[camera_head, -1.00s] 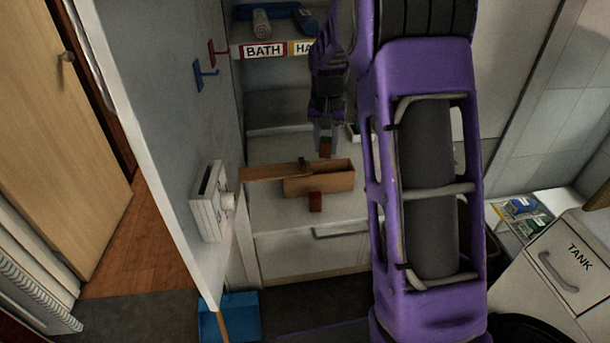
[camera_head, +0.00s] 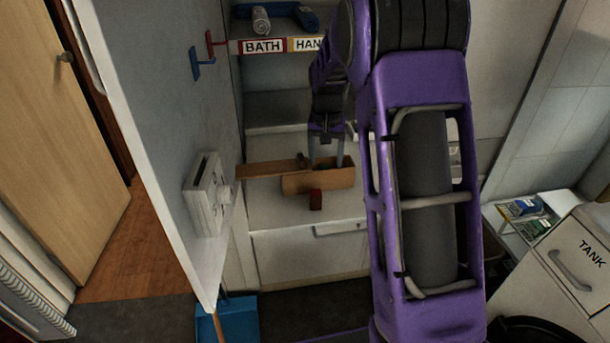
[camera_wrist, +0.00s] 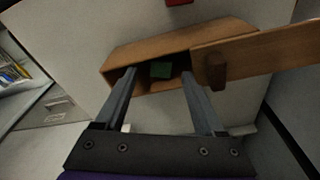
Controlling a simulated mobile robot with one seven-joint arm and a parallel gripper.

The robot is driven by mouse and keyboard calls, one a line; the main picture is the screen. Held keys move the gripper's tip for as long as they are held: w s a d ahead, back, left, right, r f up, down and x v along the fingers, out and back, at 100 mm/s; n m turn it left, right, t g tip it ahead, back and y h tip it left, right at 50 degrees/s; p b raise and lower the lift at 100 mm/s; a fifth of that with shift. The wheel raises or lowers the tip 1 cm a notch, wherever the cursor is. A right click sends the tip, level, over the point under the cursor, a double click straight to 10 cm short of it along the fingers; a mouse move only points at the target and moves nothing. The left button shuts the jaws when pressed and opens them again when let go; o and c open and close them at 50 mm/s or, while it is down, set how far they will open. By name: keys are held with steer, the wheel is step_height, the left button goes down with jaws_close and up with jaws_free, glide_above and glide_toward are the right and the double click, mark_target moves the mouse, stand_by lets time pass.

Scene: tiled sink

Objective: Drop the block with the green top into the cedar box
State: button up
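The cedar box (camera_head: 318,182) stands on the white counter with its top partly open. Its long wooden lid (camera_head: 268,169) sticks out to the left. The block with the green top (camera_wrist: 161,70) lies inside the box in the wrist view, seen between my fingertips but apart from them. In the head view the block is hidden. My gripper (camera_head: 326,164) is open and empty, its fingertips at the box opening. The wrist view shows the box wall (camera_wrist: 180,47) beyond the fingers and the lid (camera_wrist: 258,55) at the right.
A small knob (camera_wrist: 216,72) projects from the lid beside my right finger in the wrist view. A white panel with a wall unit (camera_head: 207,195) rises at the left.

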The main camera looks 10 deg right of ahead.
steer(key=shift+r, duration=0.15)
step_height(320, 180, up, 17)
steer(key=s+a+p, duration=0.1)
steer(key=s+p, duration=0.1)
steer(key=shift+s, duration=0.2)
stand_by(0.4)
